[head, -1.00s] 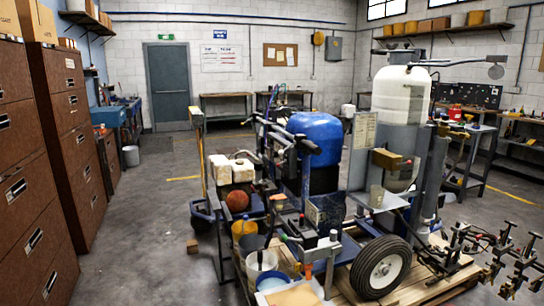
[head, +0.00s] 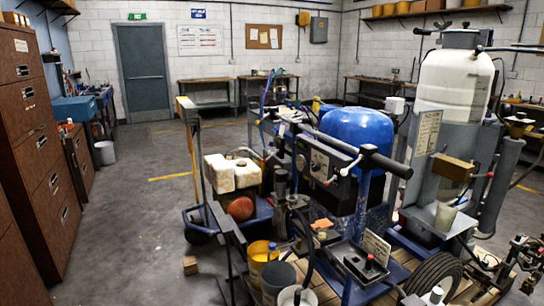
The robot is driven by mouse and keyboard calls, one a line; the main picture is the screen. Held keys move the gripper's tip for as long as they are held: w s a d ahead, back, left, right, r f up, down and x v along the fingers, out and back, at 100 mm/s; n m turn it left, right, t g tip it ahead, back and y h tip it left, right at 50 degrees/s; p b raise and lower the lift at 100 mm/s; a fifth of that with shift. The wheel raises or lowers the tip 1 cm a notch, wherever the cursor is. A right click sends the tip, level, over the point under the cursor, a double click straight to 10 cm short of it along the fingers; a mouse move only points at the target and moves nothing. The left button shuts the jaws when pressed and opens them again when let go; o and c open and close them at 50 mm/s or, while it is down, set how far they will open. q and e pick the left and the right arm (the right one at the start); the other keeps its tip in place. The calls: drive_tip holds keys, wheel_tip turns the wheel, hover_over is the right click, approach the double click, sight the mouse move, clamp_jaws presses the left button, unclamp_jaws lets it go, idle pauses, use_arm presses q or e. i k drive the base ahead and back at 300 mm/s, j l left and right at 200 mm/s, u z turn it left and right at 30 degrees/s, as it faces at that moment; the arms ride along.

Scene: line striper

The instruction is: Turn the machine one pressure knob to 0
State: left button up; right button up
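A line-striping machine with a blue tank (head: 357,135) stands in the middle of the head view. Its dark control panel (head: 318,165), with a round dial and small knobs, sits just in front of the tank, below the handlebar (head: 372,158). The knob positions and any markings are too small to read. A second machine with a white tank (head: 455,80) stands to its right. No label shows which one is machine one. Neither of my grippers is in view.
Brown drawer cabinets (head: 50,160) line the left side. Buckets, including a yellow one (head: 262,256), stand at the front of the machine. A small wooden block (head: 190,265) lies on the floor. The floor (head: 130,235) between cabinets and machine is clear.

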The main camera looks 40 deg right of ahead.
sight(315, 167)
drive_tip(key=i+j+z, duration=0.1)
drive_tip(key=i+z, duration=0.25)
drive_tip(key=i, duration=0.25)
drive_tip(key=i+j+z, duration=0.4)
drive_tip(key=i, duration=0.15)
drive_tip(key=i+j+z, duration=0.35)
drive_tip(key=i, duration=0.2)
